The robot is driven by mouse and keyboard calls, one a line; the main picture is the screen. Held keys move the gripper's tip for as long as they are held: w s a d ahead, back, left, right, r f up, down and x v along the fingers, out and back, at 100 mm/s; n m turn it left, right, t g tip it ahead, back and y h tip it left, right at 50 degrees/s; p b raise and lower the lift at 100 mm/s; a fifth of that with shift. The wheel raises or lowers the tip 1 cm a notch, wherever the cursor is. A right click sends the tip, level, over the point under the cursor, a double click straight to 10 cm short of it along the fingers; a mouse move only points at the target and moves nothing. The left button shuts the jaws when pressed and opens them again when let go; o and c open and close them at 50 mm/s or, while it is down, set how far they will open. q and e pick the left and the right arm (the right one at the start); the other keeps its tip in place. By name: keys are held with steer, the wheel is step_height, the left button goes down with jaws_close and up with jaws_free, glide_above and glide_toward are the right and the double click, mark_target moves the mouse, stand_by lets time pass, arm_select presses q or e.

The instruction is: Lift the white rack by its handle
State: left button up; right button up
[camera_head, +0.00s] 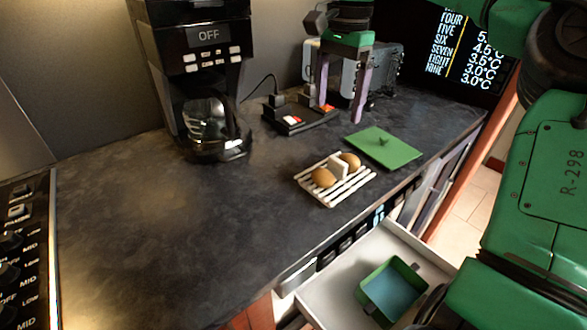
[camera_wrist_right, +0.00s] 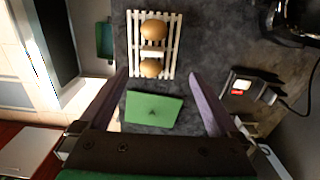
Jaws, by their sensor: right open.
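The white slatted rack (camera_head: 333,192) lies on the dark counter near its front edge, with a brown rounded item at each side of its upright white handle (camera_head: 338,168). The rack (camera_wrist_right: 133,60) and its handle (camera_wrist_right: 153,54) also show in the right wrist view, near the top. My right gripper (camera_head: 340,113) is open and empty, its two purple fingers pointing down above the counter, behind the rack and apart from it. In the right wrist view its fingertips (camera_wrist_right: 159,74) stand wide apart. My left gripper is not in view.
An open drawer (camera_head: 335,285) below holds a green box (camera_head: 391,291). The left counter is clear.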

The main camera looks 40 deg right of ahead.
steer(key=b, duration=0.1)
glide_above(338, 160)
steer(key=f, duration=0.7)
steer(key=shift+s+f, duration=0.1)
steer(key=shift+s, duration=0.1)
step_height(338, 160, down, 7)
steer(key=shift+w+r, duration=0.1)
steer(key=shift+r, duration=0.1)
steer(key=shift+d+f, duration=0.1)
steer(key=shift+f, duration=0.15)
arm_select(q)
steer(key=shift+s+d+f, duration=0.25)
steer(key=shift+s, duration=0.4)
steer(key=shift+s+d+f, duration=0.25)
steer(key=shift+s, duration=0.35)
arm_select(e)
steer(key=shift+w, duration=0.1)
steer(key=c, duration=1.5)
steer(key=shift+o, duration=0.2)
steer(key=shift+r, duration=0.15)
